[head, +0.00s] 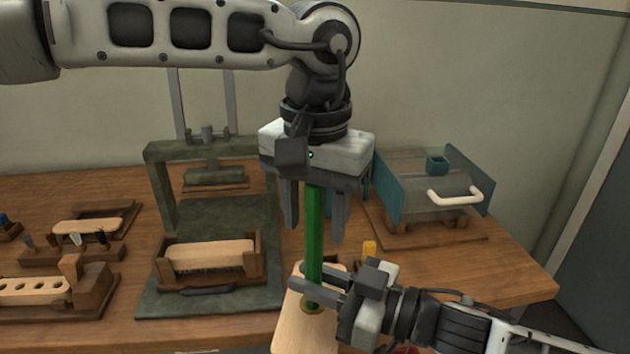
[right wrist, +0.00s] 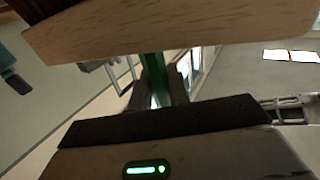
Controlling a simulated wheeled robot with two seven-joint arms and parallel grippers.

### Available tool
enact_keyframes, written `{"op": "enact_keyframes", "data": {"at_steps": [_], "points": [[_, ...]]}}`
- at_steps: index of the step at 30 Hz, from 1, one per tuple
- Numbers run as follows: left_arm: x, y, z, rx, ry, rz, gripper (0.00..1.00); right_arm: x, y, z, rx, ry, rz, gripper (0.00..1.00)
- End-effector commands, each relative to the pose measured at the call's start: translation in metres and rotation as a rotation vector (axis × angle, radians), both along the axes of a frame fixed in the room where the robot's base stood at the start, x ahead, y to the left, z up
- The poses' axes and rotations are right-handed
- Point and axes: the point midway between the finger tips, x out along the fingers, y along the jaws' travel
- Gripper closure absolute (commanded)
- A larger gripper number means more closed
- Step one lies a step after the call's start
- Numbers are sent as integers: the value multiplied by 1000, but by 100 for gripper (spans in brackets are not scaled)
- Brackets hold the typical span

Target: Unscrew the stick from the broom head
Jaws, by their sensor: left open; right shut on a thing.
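The green stick (head: 314,235) stands nearly upright, its lower end in a brass-coloured collar on the pale wooden broom head (head: 290,335) at the bottom middle of the head view. My left gripper (head: 315,225) points straight down above it, jaws open, with the upper stick between its fingers. My right gripper (head: 305,280) comes in from the right, low over the broom head, and is shut on the lower stick just above the collar. In the right wrist view the broom head (right wrist: 190,32) fills the top and the stick (right wrist: 155,78) runs down from it. The exact finger contact is hidden.
A dark green press stand (head: 160,210) holds a wooden fixture with a pale block (head: 210,254) at left. Wooden racks (head: 95,290) stand farther left. A teal-sided device with a white handle (head: 455,197) stands at right. Bare tabletop (head: 500,275) shows at the right.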

Motion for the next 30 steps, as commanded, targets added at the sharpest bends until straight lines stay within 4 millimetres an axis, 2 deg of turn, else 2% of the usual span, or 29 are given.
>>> {"op": "enact_keyframes", "data": {"at_steps": [4, 11, 12, 15, 17, 23, 26, 28, 30], "points": [[0, 0, -7, 1, 0, 0, 55, 0, 0, 2, 3, -3, 1, 100], [0, 0, -8, 0, 0, 0, 55, 0, 0, 2, 3, -3, 1, 100], [0, 0, -8, 0, 1, 0, 58, 0, 0, 2, 3, -3, 1, 100], [0, 0, -8, 0, 1, 0, 86, 0, 0, 2, 3, -3, 2, 100], [0, 0, -8, 0, 1, 0, 100, 0, 0, 2, 3, -3, 1, 100], [0, 0, -8, 0, 0, 39, 100, 0, 0, 2, 3, -3, 1, 100], [0, 0, -7, -3, 0, 179, 100, 0, 0, 2, 2, -3, 1, 100], [0, 1, -7, -2, -3, 331, 100, 0, 0, 2, 2, -2, 1, 100], [0, 1, -7, -1, -4, 335, 100, 0, 0, 1, 2, -3, 0, 100]]}}
